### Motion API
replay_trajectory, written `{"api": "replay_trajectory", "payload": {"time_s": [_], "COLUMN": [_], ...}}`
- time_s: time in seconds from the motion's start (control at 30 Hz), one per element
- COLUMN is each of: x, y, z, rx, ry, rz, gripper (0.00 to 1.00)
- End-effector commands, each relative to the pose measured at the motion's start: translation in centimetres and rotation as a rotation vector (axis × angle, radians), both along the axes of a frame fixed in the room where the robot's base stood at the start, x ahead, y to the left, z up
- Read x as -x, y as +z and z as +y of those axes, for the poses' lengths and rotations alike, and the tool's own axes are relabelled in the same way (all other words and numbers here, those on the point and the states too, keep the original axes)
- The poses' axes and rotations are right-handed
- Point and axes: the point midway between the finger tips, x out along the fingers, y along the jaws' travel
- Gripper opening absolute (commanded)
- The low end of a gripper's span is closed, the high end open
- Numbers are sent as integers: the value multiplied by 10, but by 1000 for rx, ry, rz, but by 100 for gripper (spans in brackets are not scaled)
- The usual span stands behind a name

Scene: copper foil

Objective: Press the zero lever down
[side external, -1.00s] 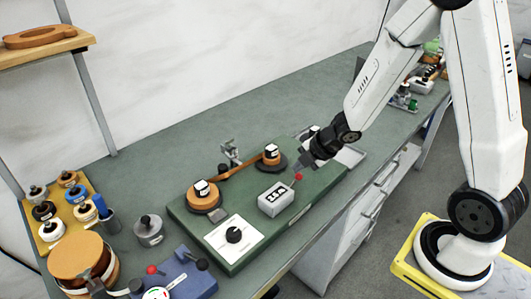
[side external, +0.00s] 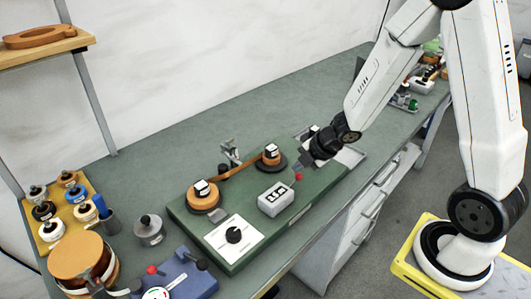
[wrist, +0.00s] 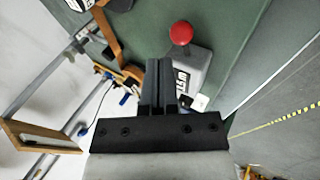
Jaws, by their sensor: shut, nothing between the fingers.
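The zero lever is a short lever with a red ball knob (side external: 298,177) at the right end of the small grey counter box (side external: 276,199), which shows dark digit windows. In the wrist view the red knob (wrist: 181,33) stands up beyond my fingertips, slightly right, with the box (wrist: 190,75) beside the fingers. My gripper (side external: 304,164) is shut and empty. Its fingertips are very close to the knob in the side view; I cannot tell whether they touch. In the wrist view the shut fingers (wrist: 158,65) show a gap to the knob.
A white dial plate (side external: 234,236) lies in front. A blue device (side external: 185,275) and a grey canister (side external: 149,230) stand to the left.

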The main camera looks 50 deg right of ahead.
Motion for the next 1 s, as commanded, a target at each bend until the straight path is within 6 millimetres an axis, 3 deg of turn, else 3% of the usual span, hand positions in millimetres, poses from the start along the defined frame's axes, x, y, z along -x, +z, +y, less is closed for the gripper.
{"api": "replay_trajectory", "payload": {"time_s": [1.0], "x": [0], "y": [-9], "z": [-4], "rx": [-1], "ry": [-1], "rz": [0], "gripper": [0]}}
